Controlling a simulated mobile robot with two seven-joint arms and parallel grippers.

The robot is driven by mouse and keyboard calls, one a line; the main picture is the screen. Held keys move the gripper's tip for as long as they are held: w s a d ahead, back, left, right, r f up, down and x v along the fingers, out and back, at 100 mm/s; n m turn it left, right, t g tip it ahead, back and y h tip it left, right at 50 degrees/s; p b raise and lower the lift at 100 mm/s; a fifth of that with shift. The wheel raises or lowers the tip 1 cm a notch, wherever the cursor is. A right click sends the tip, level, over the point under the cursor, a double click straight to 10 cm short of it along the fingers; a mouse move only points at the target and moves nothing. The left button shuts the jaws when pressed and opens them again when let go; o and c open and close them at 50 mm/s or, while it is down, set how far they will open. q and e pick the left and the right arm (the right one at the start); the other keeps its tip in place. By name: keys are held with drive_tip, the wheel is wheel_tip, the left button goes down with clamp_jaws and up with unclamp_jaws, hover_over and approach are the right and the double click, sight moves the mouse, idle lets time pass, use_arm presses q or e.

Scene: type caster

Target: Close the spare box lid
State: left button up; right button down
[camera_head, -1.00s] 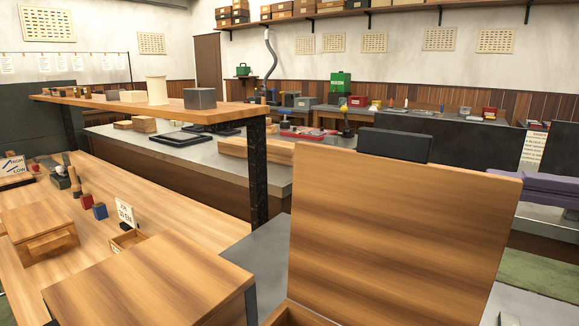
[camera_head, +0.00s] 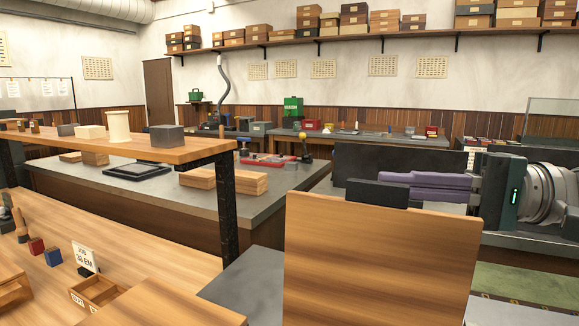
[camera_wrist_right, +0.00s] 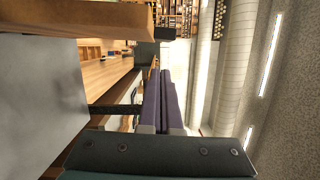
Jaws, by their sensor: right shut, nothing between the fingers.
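The spare box lid (camera_head: 380,262) is a large wooden panel standing upright at the front, right of centre. A dark tab (camera_head: 376,194) sits at its top edge. The box under it is out of the head view. My right gripper (camera_head: 385,181) has purple fingers, shut and empty. It points left beyond the lid's top edge, its tips close to the tab in the picture; I cannot tell if they touch. In the right wrist view the fingers (camera_wrist_right: 161,80) lie together, and the lid's wooden edge (camera_wrist_right: 75,20) is at upper left, apart from them. My left gripper is out of view.
A closed wooden box top (camera_head: 165,305) is left of the lid. A small open tray (camera_head: 97,292) with a sign, a red block (camera_head: 37,246) and a blue block (camera_head: 53,256) stand on the wooden bench. A raised wooden shelf (camera_head: 130,150) crosses the left.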

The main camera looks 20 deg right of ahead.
drive_tip(key=shift+s+a+r+p, duration=0.2)
drive_tip(key=shift+s+a+p, duration=0.35)
drive_tip(key=shift+s+a, duration=0.15)
drive_tip(key=shift+s+a+f, duration=0.1)
drive_tip(key=shift+s+a, duration=0.1)
drive_tip(key=shift+a, duration=0.1)
